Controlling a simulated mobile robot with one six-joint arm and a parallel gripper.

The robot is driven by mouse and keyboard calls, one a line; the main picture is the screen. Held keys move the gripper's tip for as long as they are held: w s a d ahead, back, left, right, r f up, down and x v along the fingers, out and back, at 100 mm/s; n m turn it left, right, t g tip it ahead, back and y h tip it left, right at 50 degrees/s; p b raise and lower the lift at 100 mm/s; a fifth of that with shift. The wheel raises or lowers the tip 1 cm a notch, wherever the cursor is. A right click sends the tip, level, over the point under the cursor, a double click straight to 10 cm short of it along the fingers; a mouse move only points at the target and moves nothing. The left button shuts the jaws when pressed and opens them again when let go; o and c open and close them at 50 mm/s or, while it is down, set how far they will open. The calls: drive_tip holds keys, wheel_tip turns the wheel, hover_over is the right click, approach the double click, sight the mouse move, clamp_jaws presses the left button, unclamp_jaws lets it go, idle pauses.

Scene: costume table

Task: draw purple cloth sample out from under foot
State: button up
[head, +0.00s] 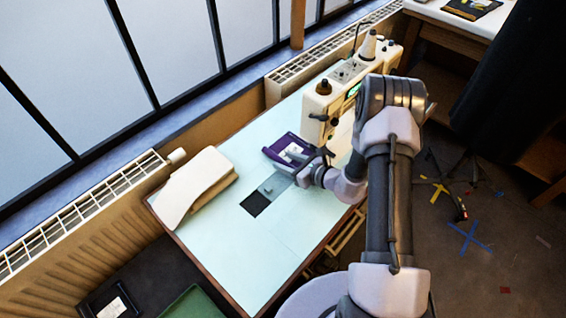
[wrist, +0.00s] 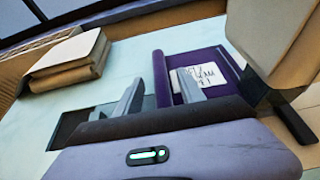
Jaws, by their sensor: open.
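The purple cloth sample (head: 281,149) lies on the pale sewing table beside the sewing machine, with a white label on it. In the wrist view the purple cloth (wrist: 207,62) shows a raised left edge and the label with dark writing. My gripper (head: 296,158) is at the near side of the cloth. In the wrist view my gripper (wrist: 158,90) is open, its right finger in front of the cloth and label and its left finger left of the cloth. Whether either finger touches the cloth is unclear. The machine's foot is hidden or too small to make out.
The cream sewing machine (head: 322,104) stands close on the right; its body (wrist: 275,40) fills the wrist view's upper right. A folded cream cloth stack (head: 198,184) lies at the table's left. A dark rectangular opening (head: 255,204) is in the tabletop. The front tabletop (head: 240,255) is clear.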

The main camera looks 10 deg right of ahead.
drive_tip(key=shift+x, duration=1)
drive_tip(key=shift+c, duration=0.3)
clamp_jaws()
